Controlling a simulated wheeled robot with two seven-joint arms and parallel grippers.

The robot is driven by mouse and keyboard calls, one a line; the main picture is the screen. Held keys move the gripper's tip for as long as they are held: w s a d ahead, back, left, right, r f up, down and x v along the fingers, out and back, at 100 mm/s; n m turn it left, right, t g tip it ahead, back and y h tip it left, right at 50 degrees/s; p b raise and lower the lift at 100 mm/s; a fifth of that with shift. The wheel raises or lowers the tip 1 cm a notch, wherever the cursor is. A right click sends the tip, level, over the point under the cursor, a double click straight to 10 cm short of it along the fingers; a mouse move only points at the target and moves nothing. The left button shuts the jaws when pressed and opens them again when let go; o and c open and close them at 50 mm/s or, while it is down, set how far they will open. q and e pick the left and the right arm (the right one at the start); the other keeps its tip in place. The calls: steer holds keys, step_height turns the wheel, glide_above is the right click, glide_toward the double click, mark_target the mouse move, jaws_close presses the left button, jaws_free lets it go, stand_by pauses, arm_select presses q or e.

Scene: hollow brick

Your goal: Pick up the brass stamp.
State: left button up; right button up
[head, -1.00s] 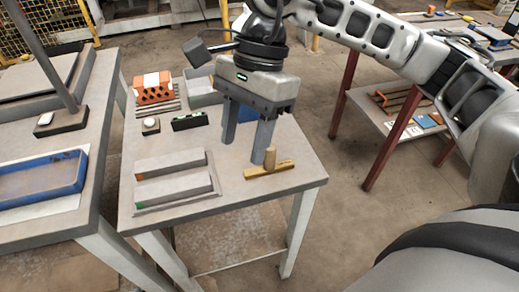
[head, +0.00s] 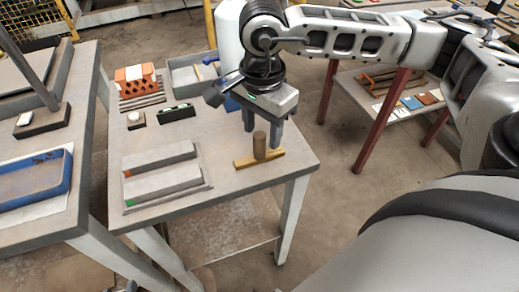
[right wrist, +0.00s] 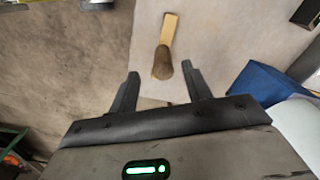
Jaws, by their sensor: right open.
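The brass stamp (head: 270,160) has a yellow bar base and an upright round brown handle. It stands near the right front corner of the grey table. In the right wrist view the stamp (right wrist: 169,30) lies ahead of the jaws, its handle lined up with the gap between the fingertips. My right gripper (head: 262,134) is open and empty, pointing down just behind the stamp. In the right wrist view my right gripper (right wrist: 160,70) has its fingers apart; whether they touch the handle I cannot tell. My left gripper is not in view.
Two grey bars (head: 162,178) lie on a tray left of the stamp. An orange hollow brick (head: 135,86), a black level (head: 176,111) and a grey bin (head: 184,88) stand further back. A side table (head: 370,87) is at the right.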

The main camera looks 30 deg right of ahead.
mark_target(259, 135)
steer(key=f, duration=0.5)
steer(key=shift+w, duration=0.25)
steer(key=shift+r, duration=0.1)
jaws_close()
steer(key=shift+r, duration=0.2)
steer(key=shift+a+r, duration=0.1)
steer(key=shift+r, duration=0.2)
step_height(259, 135, up, 2)
steer(key=shift+r, duration=0.1)
steer(key=s+a+r, duration=0.7)
steer(key=s+r, duration=0.3)
steer(key=s, duration=0.2)
steer(key=shift+b, duration=0.35)
